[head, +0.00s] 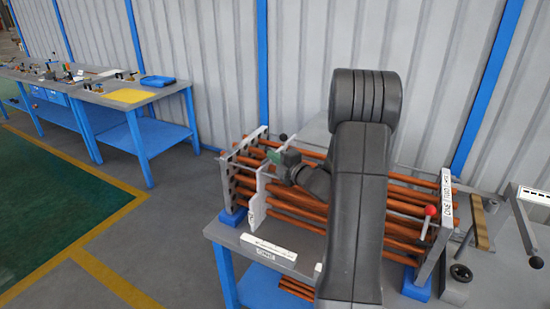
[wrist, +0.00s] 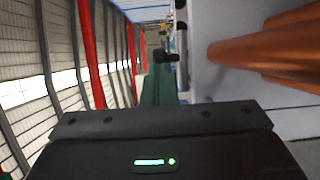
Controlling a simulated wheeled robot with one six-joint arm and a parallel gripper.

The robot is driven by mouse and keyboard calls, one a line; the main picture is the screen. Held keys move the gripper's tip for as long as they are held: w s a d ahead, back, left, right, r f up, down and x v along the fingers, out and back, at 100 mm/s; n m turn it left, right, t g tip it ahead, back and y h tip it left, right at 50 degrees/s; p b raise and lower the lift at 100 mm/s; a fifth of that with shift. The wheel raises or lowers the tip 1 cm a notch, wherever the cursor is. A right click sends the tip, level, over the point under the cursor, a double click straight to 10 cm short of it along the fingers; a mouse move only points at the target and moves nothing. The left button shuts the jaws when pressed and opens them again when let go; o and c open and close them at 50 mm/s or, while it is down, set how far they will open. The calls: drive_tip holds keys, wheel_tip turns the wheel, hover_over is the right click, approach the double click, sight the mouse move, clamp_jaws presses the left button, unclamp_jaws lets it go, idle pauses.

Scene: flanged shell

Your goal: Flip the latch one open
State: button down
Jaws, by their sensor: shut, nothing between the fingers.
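A flanged shell assembly of orange tubes between two pale end plates stands on a bench, and its right end plate (head: 440,234) carries the lettering "ONE" and "TWO". A red-knobbed lever (head: 430,211) stands by that plate. A black ball knob (head: 283,137) shows at the far left end, beyond my gripper. I cannot tell which of these is latch one. My gripper (head: 287,158) is shut and empty, over the left part of the tubes. In the wrist view, an orange tube (wrist: 265,50) is close at the right, and a dark knob-like shape (wrist: 165,57) is near the middle.
My arm hides the middle of the assembly. White label plates (head: 268,246) lie at the bench's front left. A small vise-like fitting (head: 459,280) and a wood-topped bar (head: 481,228) are at the right. Another blue-legged bench (head: 125,96) stands far left, with open floor between.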

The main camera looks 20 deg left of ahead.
wheel_tip(320, 180, up, 10)
idle(0.5)
